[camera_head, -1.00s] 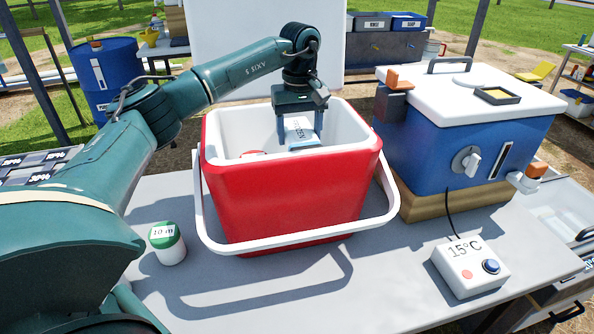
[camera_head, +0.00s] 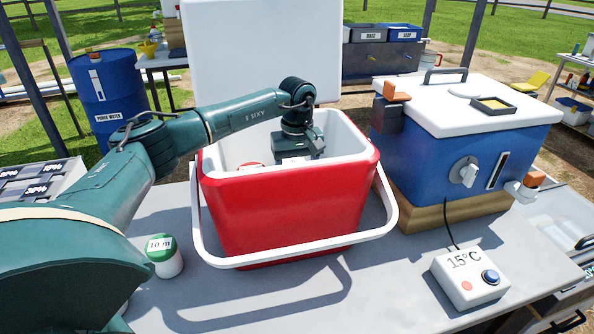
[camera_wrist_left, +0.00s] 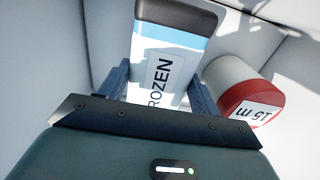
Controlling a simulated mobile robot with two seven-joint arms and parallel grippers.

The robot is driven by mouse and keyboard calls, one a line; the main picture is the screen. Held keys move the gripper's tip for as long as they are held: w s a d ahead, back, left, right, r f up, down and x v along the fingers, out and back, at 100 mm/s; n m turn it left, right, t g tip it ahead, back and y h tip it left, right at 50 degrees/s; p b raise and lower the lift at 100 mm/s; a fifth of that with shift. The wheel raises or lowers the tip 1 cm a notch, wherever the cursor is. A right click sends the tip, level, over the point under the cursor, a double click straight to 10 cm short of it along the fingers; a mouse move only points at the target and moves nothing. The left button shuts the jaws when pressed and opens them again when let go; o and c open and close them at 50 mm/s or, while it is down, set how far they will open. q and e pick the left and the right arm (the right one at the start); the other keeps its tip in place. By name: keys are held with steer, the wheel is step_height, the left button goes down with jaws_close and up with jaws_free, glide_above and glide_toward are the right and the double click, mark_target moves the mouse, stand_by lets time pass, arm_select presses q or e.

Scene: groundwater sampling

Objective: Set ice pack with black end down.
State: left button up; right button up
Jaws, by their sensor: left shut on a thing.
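The ice pack is white and light blue with a "FROZEN" label, and in the left wrist view (camera_wrist_left: 172,55) its dark end is at the far side, away from the wrist. My left gripper (camera_wrist_left: 162,88) is shut on it, one finger on each side. In the head view the gripper (camera_head: 303,148) is down inside the red cooler (camera_head: 285,205), toward its right half. Its fingertips and most of the pack are hidden behind the front wall. I cannot tell whether the pack touches the floor. My right gripper is not in view.
A red-capped jar marked "15 m" (camera_wrist_left: 243,92) lies inside the cooler, close beside the right finger. A green-capped jar (camera_head: 164,256) stands left of the cooler. A blue box (camera_head: 450,150) and a 15°C controller (camera_head: 470,277) are on the right.

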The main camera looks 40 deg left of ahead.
arm_select(q)
steer(key=shift+f, duration=0.35)
steer(key=o, duration=1.2)
steer(key=shift+r, duration=0.25)
step_height(320, 180, up, 13)
steer(key=shift+f, duration=0.15)
